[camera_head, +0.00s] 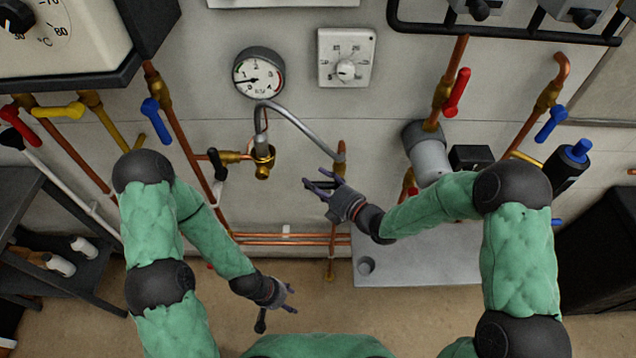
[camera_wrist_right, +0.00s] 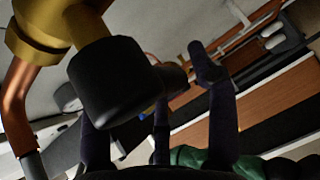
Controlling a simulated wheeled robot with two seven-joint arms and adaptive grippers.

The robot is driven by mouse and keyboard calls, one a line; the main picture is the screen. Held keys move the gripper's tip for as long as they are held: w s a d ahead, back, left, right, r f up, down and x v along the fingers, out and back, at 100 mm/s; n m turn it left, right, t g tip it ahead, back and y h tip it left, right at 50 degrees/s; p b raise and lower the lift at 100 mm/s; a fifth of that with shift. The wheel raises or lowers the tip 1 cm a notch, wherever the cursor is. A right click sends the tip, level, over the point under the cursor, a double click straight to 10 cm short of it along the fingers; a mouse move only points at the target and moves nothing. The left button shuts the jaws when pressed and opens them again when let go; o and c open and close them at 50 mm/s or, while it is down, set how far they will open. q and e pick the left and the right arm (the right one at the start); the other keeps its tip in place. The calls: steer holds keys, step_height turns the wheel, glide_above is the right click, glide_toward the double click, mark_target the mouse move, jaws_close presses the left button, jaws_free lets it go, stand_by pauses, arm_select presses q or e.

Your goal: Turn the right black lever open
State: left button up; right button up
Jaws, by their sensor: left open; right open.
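My right gripper (camera_head: 318,182) is open at the copper pipe below the hose end, beside the right black lever. In the right wrist view the black lever (camera_wrist_right: 115,82) is large and close, on a brass valve (camera_wrist_right: 48,28). The dark fingers (camera_wrist_right: 170,95) spread below and to the right of it; I cannot tell whether they touch it. In the head view the lever is hard to separate from the fingers. Another black lever (camera_head: 217,165) hangs on the brass valve to the left. My left gripper (camera_head: 288,300) is open, low and empty near the floor.
A pressure gauge (camera_head: 258,73) and a white thermostat (camera_head: 346,57) are on the wall above. A grey hose (camera_head: 300,125) arches between the two pipes. A red lever (camera_head: 457,92) and a grey cylinder (camera_head: 428,153) stand to the right. A dark shelf (camera_head: 65,275) is at left.

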jaws_close()
